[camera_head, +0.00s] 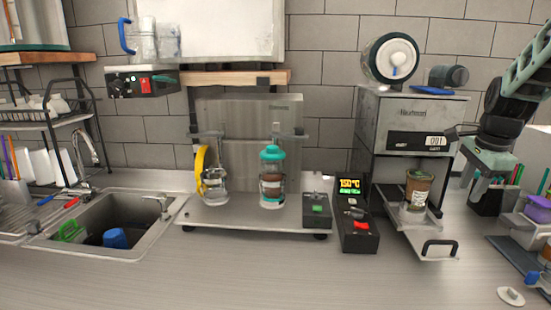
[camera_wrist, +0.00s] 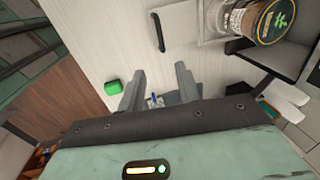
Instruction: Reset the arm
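My arm enters the head view from the upper right. My gripper (camera_head: 487,188) hangs above the counter, right of the cup sealer (camera_head: 412,125). In the wrist view my gripper (camera_wrist: 158,88) shows two grey fingers spread apart with nothing held between them. A cup (camera_head: 417,188) with a brown upper part stands in the sealer's pulled-out holder (camera_head: 436,243). The wrist view shows the cup's dark lid (camera_wrist: 277,17) with a green leaf mark, at the upper right, apart from my fingers.
A control box (camera_head: 357,225) stands left of the sealer. A blender stand (camera_head: 250,215) with jars is at the centre, and a sink (camera_head: 105,235) at left. Purple containers (camera_head: 530,212) crowd the right edge. The front counter is mostly clear.

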